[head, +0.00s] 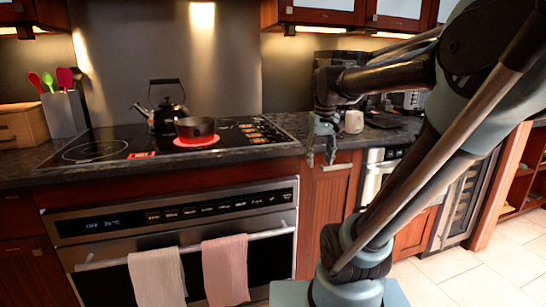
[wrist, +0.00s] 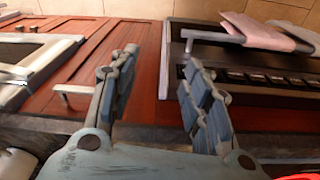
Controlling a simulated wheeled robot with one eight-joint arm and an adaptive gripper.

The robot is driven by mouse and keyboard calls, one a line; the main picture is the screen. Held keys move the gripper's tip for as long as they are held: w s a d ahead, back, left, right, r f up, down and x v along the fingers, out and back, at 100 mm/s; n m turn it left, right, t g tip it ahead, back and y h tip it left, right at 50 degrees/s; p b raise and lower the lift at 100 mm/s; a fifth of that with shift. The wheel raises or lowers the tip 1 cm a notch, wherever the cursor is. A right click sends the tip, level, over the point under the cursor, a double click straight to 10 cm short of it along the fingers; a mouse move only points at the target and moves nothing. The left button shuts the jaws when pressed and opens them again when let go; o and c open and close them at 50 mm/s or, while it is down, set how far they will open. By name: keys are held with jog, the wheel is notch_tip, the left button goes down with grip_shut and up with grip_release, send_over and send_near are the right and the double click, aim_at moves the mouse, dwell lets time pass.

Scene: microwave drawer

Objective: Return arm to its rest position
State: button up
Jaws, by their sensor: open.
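My gripper (head: 322,140) hangs in front of the counter edge in the head view, to the right of the oven, with its fingers pointing down. In the wrist view my gripper (wrist: 158,80) shows two blue-grey fingers spread apart with nothing between them. Behind the fingers in that view is a red-brown wooden cabinet front (wrist: 145,97). My arm is bent and reaches in from the right of the head view. The microwave drawer (head: 377,172) sits under the counter to the right of the gripper, partly hidden behind my arm.
The counter (head: 230,153) runs close behind the gripper. A kettle (head: 168,117) and a pan (head: 195,128) stand on the cooktop, with a glowing burner under the pan. A light mug (head: 354,121) stands near my wrist. Towels hang on the oven handle (head: 255,236). Floor shows at right.

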jog(key=s+d+f, duration=0.1)
jog(key=s+f, duration=0.6)
jog(key=f, duration=0.1)
jog(key=s+d+f+m, duration=0.1)
jog(key=s+d+f, duration=0.1)
jog(key=s+f, duration=0.5)
notch_tip(320, 180, down, 2)
jog(key=shift+d+m+t, duration=0.25)
jog(key=shift+m+t, duration=0.05)
jog(key=shift+t, duration=0.1)
jog(key=shift+w+f, duration=0.2)
jog(key=shift+w, duration=0.2)
